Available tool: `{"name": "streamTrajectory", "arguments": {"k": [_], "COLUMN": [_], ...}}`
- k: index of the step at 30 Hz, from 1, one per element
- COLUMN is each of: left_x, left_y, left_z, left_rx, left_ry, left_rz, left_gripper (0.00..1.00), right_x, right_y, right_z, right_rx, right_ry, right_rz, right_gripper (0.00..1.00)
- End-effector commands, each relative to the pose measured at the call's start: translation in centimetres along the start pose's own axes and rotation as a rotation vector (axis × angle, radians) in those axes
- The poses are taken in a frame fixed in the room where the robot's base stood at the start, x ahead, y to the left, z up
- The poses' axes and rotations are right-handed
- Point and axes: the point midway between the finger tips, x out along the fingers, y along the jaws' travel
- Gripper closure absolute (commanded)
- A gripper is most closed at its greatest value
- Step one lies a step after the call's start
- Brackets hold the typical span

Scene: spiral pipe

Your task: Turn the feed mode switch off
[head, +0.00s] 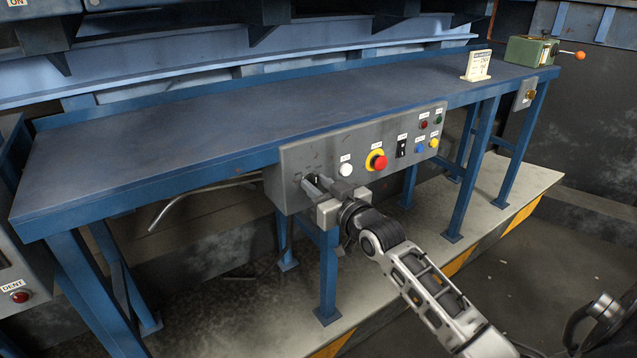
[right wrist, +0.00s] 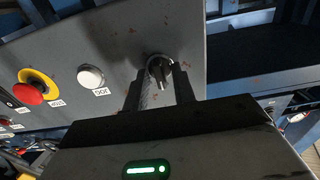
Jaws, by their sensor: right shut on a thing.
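The grey control panel (head: 300,160) hangs on the front of the blue bench. At its left end is a dark rotary switch (right wrist: 160,72), which I take to be the feed mode switch; its label is not readable. My right gripper (head: 314,184) reaches the panel from the front right. In the right wrist view my right gripper (right wrist: 159,88) has one finger on each side of the switch knob and is shut on it. The fingers partly hide the switch in the head view. My left gripper is not in view.
Right of the switch are a white button (head: 345,169), a red emergency button (head: 378,162) on a yellow ring, a black rocker switch (head: 402,146) and several small coloured buttons. A bent pipe (head: 190,202) sticks out left of the panel. The benchtop (head: 200,115) is mostly clear.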

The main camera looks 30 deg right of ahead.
Motion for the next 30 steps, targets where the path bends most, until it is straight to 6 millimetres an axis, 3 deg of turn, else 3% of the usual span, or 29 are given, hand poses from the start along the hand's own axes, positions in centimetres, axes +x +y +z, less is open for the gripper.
{"name": "streamTrajectory", "arguments": {"k": [9,10,11,20,26,30], "left_x": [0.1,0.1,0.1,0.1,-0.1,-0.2], "left_y": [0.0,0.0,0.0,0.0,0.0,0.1], "left_z": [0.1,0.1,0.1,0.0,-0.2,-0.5], "left_rx": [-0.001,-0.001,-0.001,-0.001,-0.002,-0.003], "left_ry": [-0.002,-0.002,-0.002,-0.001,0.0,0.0], "left_rz": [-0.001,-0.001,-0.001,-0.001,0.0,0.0], "left_gripper": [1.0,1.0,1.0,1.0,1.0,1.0], "right_x": [0.0,0.0,0.0,-0.2,-2.6,-6.0], "right_y": [0.0,0.0,0.0,0.0,0.0,-0.1], "right_z": [0.1,0.1,0.1,0.1,0.1,0.1], "right_rx": [0.002,0.002,0.001,0.001,0.0,0.0], "right_ry": [-0.003,-0.003,-0.003,-0.001,-0.004,-0.005], "right_rz": [0.0,0.0,0.0,0.0,-0.001,-0.001], "right_gripper": [0.97,0.71,0.68,0.68,0.68,0.68]}}
